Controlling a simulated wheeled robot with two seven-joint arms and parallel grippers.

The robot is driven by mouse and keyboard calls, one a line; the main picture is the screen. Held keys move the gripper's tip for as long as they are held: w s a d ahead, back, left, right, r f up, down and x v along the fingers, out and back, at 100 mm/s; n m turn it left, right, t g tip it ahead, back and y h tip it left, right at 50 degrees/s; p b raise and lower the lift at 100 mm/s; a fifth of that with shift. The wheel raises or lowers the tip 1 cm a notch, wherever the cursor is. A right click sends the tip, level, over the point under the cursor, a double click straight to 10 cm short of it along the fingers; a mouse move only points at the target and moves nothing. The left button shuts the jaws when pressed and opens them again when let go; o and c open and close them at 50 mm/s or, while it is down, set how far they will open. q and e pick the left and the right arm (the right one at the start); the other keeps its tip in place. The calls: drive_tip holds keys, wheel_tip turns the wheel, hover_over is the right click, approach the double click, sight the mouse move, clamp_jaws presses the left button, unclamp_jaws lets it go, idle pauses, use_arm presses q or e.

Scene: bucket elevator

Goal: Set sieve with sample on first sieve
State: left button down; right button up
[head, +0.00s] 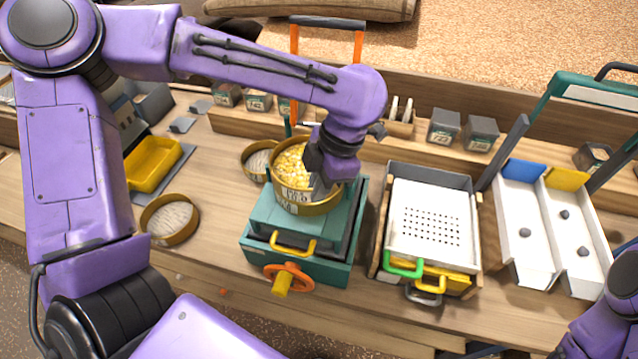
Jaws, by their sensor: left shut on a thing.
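A round brass-coloured sieve (318,208) full of yellow grain sample (288,168) is over the top of a teal machine (262,256) with an orange handwheel. My left gripper (318,180) comes down from above and is shut on the sieve's right side. The gripper and wrist hide part of the sieve's right side. I cannot tell whether the sieve rests on something beneath it or hangs just above. A second sieve (250,163) lies behind it to the left, partly hidden. A third sieve (160,238) lies on the table at the left. My right gripper is out of view.
A yellow tray (150,165) is at the left. A white perforated screen box (432,215) stands right of the teal machine, then a two-channel white chute (520,240) with dark lumps. Dark labelled boxes (444,126) line the back.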

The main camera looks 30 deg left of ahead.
use_arm(q)
drive_tip(key=c, duration=1.2)
unclamp_jaws()
drive_tip(key=shift+c, duration=0.2)
drive_tip(key=v, duration=1.2)
drive_tip(key=shift+r, duration=0.1)
